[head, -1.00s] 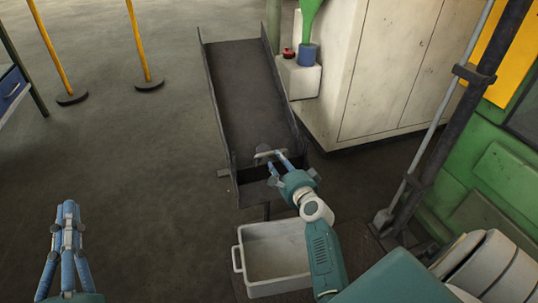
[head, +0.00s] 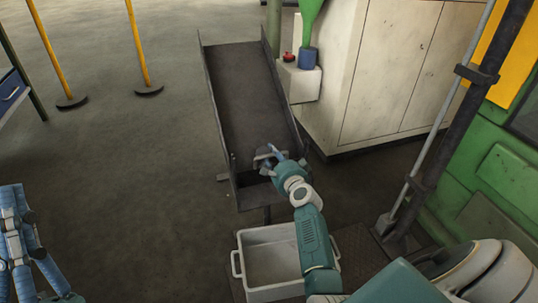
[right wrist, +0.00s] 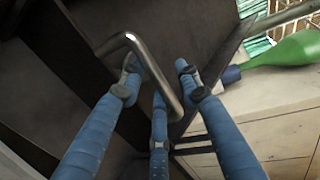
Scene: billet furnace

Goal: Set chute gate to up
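The chute (head: 245,90) is a dark sloping trough with raised sides. At its lower end is the gate, with a bent metal bar handle (right wrist: 160,75); in the head view my right gripper (head: 272,157) partly hides it. In the right wrist view my right gripper (right wrist: 157,72) has its blue fingers spread on both sides of the bar. The left fingertip lies close to the bar; a gap shows to the right fingertip. I cannot tell whether anything touches. My left gripper (head: 14,192) is at the left edge, partly cut off, its fingers together and empty.
A white bin (head: 270,262) stands on the floor below the chute's lower end. A pale cabinet (head: 385,70) stands right of the chute, with a red button (head: 288,56) and a green funnel-like piece (head: 311,18) beside it. Yellow posts (head: 137,45) stand at the back left.

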